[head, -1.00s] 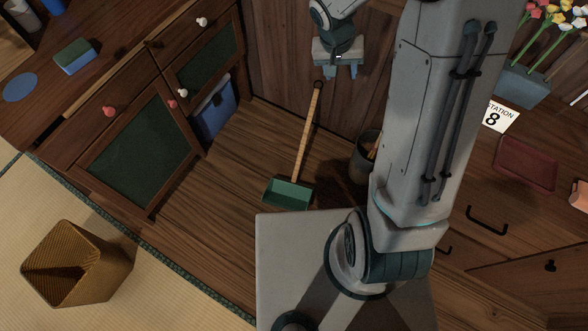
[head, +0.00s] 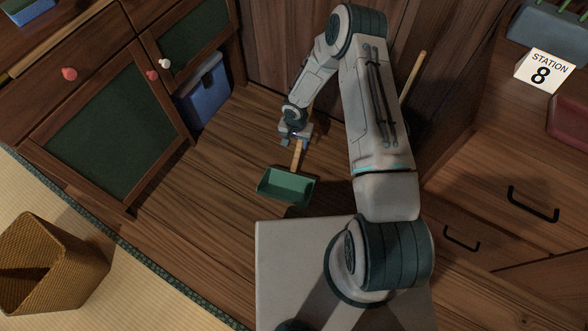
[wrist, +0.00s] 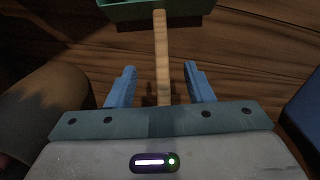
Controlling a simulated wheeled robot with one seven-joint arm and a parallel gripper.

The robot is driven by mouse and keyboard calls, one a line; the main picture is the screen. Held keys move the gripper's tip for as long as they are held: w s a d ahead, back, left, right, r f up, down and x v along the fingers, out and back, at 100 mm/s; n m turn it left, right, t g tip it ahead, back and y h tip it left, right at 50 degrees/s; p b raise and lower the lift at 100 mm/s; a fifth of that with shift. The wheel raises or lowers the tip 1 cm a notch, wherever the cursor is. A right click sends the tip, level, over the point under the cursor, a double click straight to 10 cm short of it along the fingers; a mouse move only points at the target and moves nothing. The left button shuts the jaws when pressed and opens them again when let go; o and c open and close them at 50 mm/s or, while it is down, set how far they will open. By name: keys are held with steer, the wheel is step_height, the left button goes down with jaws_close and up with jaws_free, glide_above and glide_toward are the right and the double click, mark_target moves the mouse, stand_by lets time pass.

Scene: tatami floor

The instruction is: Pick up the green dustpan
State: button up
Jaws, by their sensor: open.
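The green dustpan (head: 286,187) rests on the wooden floor in the head view, its pan toward me and its wooden handle (head: 298,154) running back under my gripper. In the wrist view the pan (wrist: 140,12) shows at the top edge, with the handle (wrist: 161,55) running down between the fingers. My gripper (head: 292,143) is over the handle in the head view. In the wrist view its two blue fingers (wrist: 160,82) are open, one on each side of the handle with a gap on both sides. The handle's far end is hidden by my arm.
A woven basket (head: 50,265) stands on the tatami at lower left. Bare wooden floor lies left of the dustpan.

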mark_target(295, 160)
steer(key=f+b, duration=0.1)
steer(key=f, duration=0.2)
steer(key=f+b, duration=0.1)
steer(key=f, duration=0.2)
steer(key=f+b, duration=0.1)
steer(key=f, duration=0.3)
steer(key=shift+s+a+f, duration=0.1)
steer(key=shift+s+a, duration=0.15)
steer(key=shift+s, duration=0.05)
steer(key=f+b, duration=0.1)
steer(key=f, duration=0.1)
steer(key=f+b, duration=0.2)
steer(key=f, duration=0.1)
steer(key=shift+d+f, duration=0.2)
steer(key=shift+f, duration=0.15)
steer(key=shift+c, duration=0.4)
jaws_close()
